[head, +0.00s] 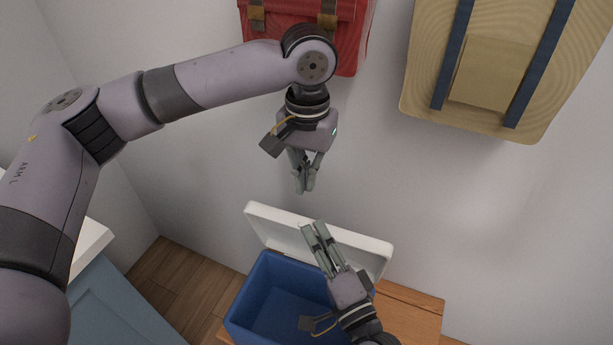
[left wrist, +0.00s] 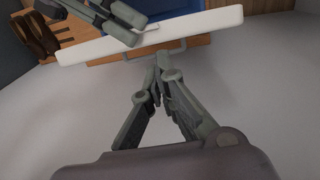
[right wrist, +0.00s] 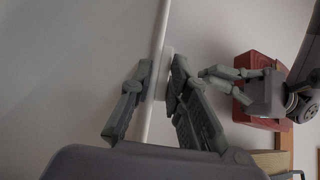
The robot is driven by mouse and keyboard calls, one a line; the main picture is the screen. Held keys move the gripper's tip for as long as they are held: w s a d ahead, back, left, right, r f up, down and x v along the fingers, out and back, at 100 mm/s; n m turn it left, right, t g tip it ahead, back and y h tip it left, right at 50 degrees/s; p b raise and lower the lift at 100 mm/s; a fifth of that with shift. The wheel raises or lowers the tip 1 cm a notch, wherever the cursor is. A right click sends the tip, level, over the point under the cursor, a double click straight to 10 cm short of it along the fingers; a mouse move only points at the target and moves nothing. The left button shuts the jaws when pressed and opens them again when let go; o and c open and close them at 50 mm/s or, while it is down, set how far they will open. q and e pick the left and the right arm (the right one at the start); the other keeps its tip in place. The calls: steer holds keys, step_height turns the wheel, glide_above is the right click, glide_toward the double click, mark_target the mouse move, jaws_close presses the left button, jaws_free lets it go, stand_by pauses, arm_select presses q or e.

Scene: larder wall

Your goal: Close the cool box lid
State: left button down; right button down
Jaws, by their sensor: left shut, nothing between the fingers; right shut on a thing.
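The cool box (head: 240,318) is blue and stands open on a wooden surface. Its white lid (head: 362,252) is raised and tilted back near the wall. My right gripper (head: 314,228) is shut on the lid's upper edge; in the right wrist view the lid (right wrist: 156,50) shows as a thin white strip between the fingers. My left gripper (head: 305,188) is shut and empty, above the lid and apart from it. The left wrist view shows the lid (left wrist: 205,22) beyond the left fingertips (left wrist: 157,65). Part of the box's inside is hidden behind my right arm.
A red bag (head: 345,35) and a tan backpack (head: 490,70) with blue straps hang on the wall above. A blue cabinet (head: 120,305) with a white top stands at the left. The wooden surface (head: 410,310) shows bare right of the box.

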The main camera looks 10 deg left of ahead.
mark_target(304, 219)
arm_select(q)
step_height(304, 219, down, 7)
steer(key=shift+f, duration=0.15)
arm_select(e)
steer(key=shift+f, duration=0.35)
arm_select(q)
steer(key=shift+s+a+f+t, duration=0.1)
steer(key=shift+s+t, duration=0.2)
steer(key=shift+s, duration=0.6)
arm_select(e)
steer(key=shift+d, duration=0.15)
steer(key=shift+w, duration=0.1)
steer(key=c, duration=1.9)
jaws_free()
steer(key=shift+r, duration=0.1)
steer(key=shift+o, duration=1.1)
steer(key=shift+r, duration=0.1)
arm_select(q)
steer(key=shift+w, duration=0.1)
